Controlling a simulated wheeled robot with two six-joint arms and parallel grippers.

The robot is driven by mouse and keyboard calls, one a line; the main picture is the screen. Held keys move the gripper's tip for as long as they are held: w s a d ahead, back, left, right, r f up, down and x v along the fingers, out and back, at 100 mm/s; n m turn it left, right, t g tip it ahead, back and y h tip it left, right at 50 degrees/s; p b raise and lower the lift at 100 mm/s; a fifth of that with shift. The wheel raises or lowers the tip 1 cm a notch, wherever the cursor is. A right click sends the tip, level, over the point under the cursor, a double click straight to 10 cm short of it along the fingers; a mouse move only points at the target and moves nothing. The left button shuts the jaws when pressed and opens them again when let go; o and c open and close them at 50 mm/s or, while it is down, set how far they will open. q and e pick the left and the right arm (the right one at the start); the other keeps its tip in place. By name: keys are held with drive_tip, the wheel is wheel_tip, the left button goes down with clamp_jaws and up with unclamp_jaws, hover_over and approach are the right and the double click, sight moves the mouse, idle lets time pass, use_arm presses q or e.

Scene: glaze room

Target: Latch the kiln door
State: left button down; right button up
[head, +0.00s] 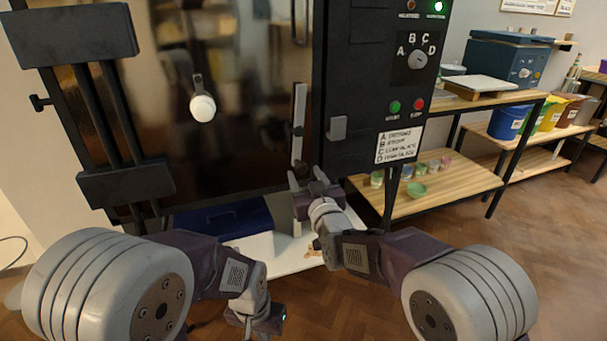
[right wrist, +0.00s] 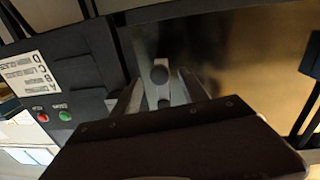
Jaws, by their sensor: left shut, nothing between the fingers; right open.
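The kiln door (head: 240,60) is a dark glossy panel with a round white knob; it looks flush or nearly flush with the kiln body. A light grey latch bar (head: 299,110) hangs upright near its right edge, and a grey catch block (head: 337,128) sits on the body to its right. My right gripper (head: 306,180) is open just below the bar's lower end. In the right wrist view the latch bar (right wrist: 152,50) with its round end lies between the open fingers (right wrist: 158,90); contact cannot be told. My left gripper (head: 262,322) is shut and empty, low and away from the door.
The control panel (head: 415,60) with dial and buttons is right of the door. A wooden shelf (head: 440,190) with small bowls stands further right. A blue box (head: 222,218) lies below the door. Floor at the right is free.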

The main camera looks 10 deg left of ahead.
sight(302, 171)
drive_tip(key=x, duration=0.4)
drive_tip(key=shift+w+f, duration=0.1)
drive_tip(key=shift+w, duration=0.05)
clamp_jaws()
idle(1.3)
